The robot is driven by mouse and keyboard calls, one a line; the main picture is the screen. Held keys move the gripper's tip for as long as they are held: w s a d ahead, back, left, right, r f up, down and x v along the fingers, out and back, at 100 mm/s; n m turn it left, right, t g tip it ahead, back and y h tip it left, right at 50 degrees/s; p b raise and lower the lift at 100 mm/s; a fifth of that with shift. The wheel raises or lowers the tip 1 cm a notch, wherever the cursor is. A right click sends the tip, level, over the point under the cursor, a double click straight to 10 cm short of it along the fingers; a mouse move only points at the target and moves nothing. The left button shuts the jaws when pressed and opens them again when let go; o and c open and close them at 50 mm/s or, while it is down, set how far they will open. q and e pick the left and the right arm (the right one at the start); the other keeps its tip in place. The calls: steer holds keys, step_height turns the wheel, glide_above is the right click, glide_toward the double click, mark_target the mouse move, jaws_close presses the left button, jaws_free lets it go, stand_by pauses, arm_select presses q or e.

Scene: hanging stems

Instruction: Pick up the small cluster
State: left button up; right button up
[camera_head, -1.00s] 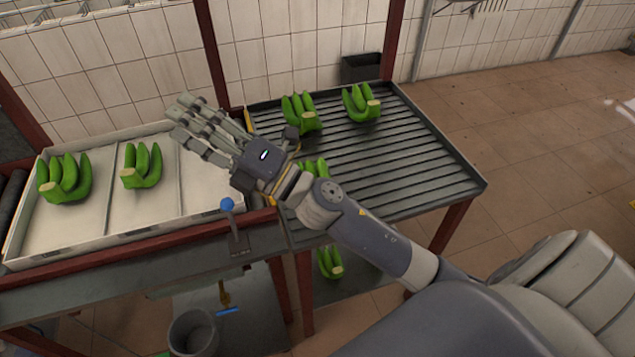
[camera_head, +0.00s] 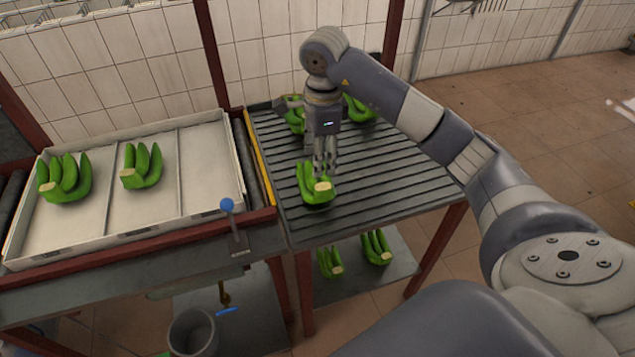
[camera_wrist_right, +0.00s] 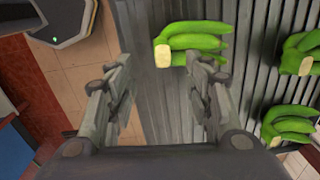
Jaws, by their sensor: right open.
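Green banana clusters lie on the ribbed grey table. One small cluster (camera_head: 318,189) lies nearest the table's front left part, with its pale cut end facing me. In the right wrist view this small cluster (camera_wrist_right: 208,42) shows just beyond the fingertips. My right gripper (camera_head: 325,168) points down just behind and above it. In the wrist view the right gripper (camera_wrist_right: 158,65) is open, with nothing between its fingers. Two other clusters lie farther back, partly hidden by my arm: one on the left (camera_head: 293,120) and one on the right (camera_head: 357,108). My left gripper is not in view.
A pale divided tray (camera_head: 195,185) on the left holds two clusters (camera_head: 64,178). A blue-knobbed lever (camera_head: 228,207) stands by the table's left edge. Two clusters (camera_head: 376,247) lie on the shelf below. The ribbed table's right side (camera_head: 420,170) is clear.

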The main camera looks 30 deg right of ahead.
steer(key=p, duration=0.1)
glide_above(321, 187)
steer(key=f, duration=0.5)
steer(key=shift+s+a+f, duration=0.1)
steer(key=shift+s+a, duration=0.05)
steer(key=shift+s, duration=0.1)
steer(key=f+p, duration=0.1)
steer(key=f, duration=0.1)
steer(key=f+p, duration=0.2)
steer(key=shift+w+d+f, duration=0.15)
steer(key=shift+d+f, duration=0.05)
steer(key=shift+f, duration=0.5)
jaws_close()
steer(key=shift+w+r, duration=0.1)
